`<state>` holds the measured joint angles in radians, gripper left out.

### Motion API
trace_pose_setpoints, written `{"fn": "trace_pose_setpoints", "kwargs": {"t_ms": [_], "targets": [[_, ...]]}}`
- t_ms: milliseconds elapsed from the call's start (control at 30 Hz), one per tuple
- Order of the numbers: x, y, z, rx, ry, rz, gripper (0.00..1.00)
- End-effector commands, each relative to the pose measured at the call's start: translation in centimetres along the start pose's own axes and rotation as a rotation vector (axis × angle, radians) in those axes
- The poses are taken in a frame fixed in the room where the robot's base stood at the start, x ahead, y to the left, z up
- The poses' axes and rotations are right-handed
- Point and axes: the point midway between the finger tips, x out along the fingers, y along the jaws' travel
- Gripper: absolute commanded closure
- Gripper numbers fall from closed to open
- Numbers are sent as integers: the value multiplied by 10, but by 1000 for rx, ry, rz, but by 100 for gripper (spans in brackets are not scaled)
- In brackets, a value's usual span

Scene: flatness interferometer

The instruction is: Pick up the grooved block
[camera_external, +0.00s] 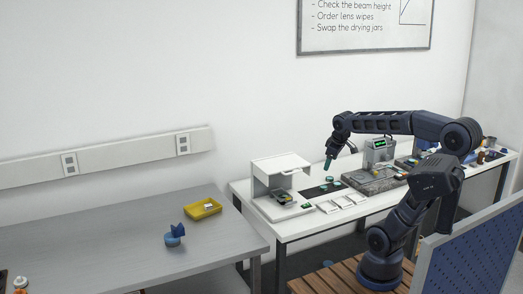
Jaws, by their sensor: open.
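My gripper (327,166) points down at the end of my raised arm, over the white bench (355,214). It is open and looks empty. A small teal item (329,178) is below it, near a dark mat (318,190). I cannot make out grooves on any piece at this size, so I cannot tell which thing is the grooved block. A small pale block (208,206) is in the yellow tray (202,213) on the grey table at left; its surface detail is too small to read.
A white open-fronted housing (280,163) stands left of my gripper. Flat white pads (341,203) lie along the bench front. A grey slab (374,181) and an instrument with a green display (380,150) are to the right. A blue item (174,236) stands on the grey table (95,240).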

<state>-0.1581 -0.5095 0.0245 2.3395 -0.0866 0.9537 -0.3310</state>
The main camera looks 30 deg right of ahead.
Motion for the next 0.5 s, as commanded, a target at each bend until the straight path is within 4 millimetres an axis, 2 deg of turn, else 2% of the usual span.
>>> {"fn": "trace_pose_setpoints", "kwargs": {"t_ms": [33,267,500], "targets": [[2,-2,-18,-70,-5,-2,27],[13,-14,-93,-398,-18,-3,27],[32,-44,-172,-741,-24,-4,27]]}}
